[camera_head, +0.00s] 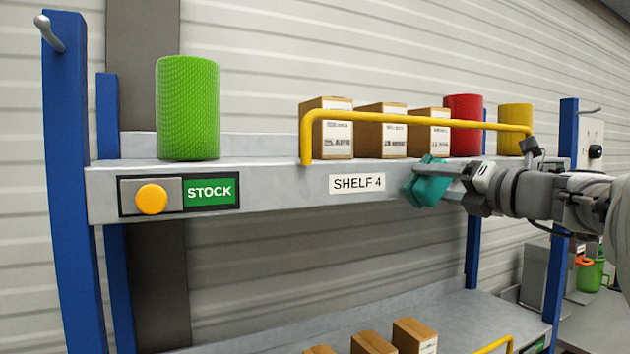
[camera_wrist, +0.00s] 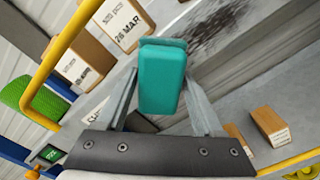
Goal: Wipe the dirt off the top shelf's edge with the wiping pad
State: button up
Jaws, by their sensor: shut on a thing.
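The wiping pad (camera_head: 427,186) is a teal block. My gripper (camera_head: 445,180) is shut on it and holds it in front of the top shelf's grey front edge (camera_head: 285,185), right of the SHELF 4 label (camera_head: 357,184). In the wrist view the pad (camera_wrist: 162,82) sits between both fingers of my gripper (camera_wrist: 165,95). A dark smear of dirt (camera_wrist: 212,28) shows on the grey shelf edge, up and right of the pad. I cannot tell whether the pad touches the edge. No dirt is visible in the head view, where my arm covers the right part of the edge.
A yellow rail (camera_head: 410,116) stands along the shelf front before several cardboard boxes (camera_head: 380,133), a red cylinder (camera_head: 464,120) and a yellow one (camera_head: 514,117). A green cylinder (camera_head: 188,108) stands left. Blue posts (camera_head: 72,190) flank the shelf. More boxes (camera_head: 413,336) lie below.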

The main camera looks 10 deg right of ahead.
jog(key=shift+w+a, duration=0.15)
jog(key=shift+w, duration=0.2)
jog(key=shift+w+d+r+p, duration=0.1)
jog(key=shift+w+d+p, duration=0.05)
jog(key=shift+d+p, duration=0.35)
jog(key=shift+w+d+r+p, duration=0.1)
jog(key=shift+w+d+p, duration=0.05)
jog(key=shift+d+p, duration=0.35)
jog(key=shift+w+d+f, duration=0.15)
jog(key=shift+w+d, duration=0.05)
jog(key=shift+d, duration=0.55)
jog(key=shift+w+d+p, duration=1.9)
jog(key=shift+d+p, duration=1.45)
jog(key=shift+d, duration=1.5)
jog(key=shift+s+a+b, duration=0.3)
jog(key=shift+s+a, duration=0.5)
jog(key=shift+a, duration=1.4)
jog(key=shift+s+a+b, duration=0.3)
jog(key=shift+s+a, duration=0.5)
jog(key=shift+a, duration=1.45)
jog(key=shift+s+a+b, duration=0.3)
jog(key=shift+s+a, duration=0.5)
jog(key=shift+a, duration=1.4)
jog(key=shift+s, duration=0.1)
